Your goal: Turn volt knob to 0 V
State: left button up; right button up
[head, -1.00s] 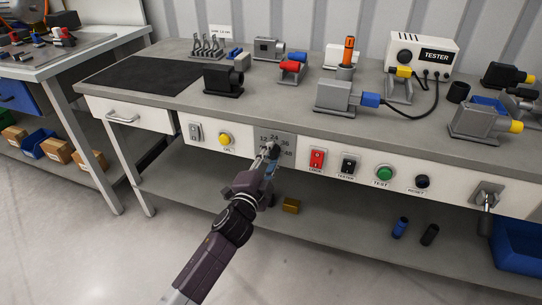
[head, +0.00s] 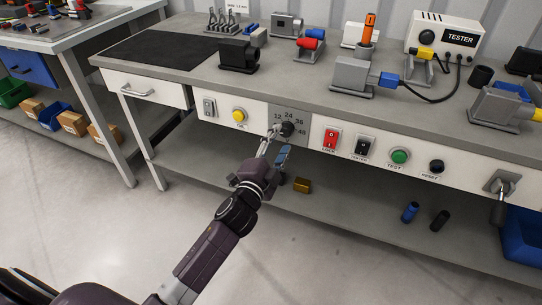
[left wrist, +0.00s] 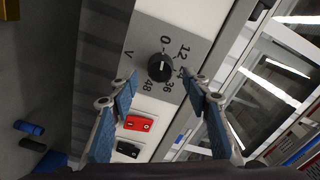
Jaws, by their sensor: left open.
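The black volt knob (head: 287,129) sits on a grey dial plate (head: 275,112) in the bench's front panel. In the left wrist view the knob (left wrist: 157,69) is in plain sight, ringed by the marks 0, 12, 24, 36 and 48. A small pale mark shows on its face, toward the 0 side; the exact setting is hard to tell. My left gripper (head: 278,142) is open in front of the plate, apart from the knob. In the left wrist view its fingers frame the knob from both sides with nothing between them. My right gripper is out of view.
Beside the dial are a yellow button (head: 239,115), a red switch (head: 331,138), a black switch (head: 363,146) and a green button (head: 399,156). The bench top (head: 300,85) above juts over the panel. A brass block (head: 302,185) lies on the lower shelf.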

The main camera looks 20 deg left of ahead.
pick_arm(q)
jog(key=s, duration=0.8)
jog(key=shift+a, duration=0.15)
jog(key=shift+s, duration=0.1)
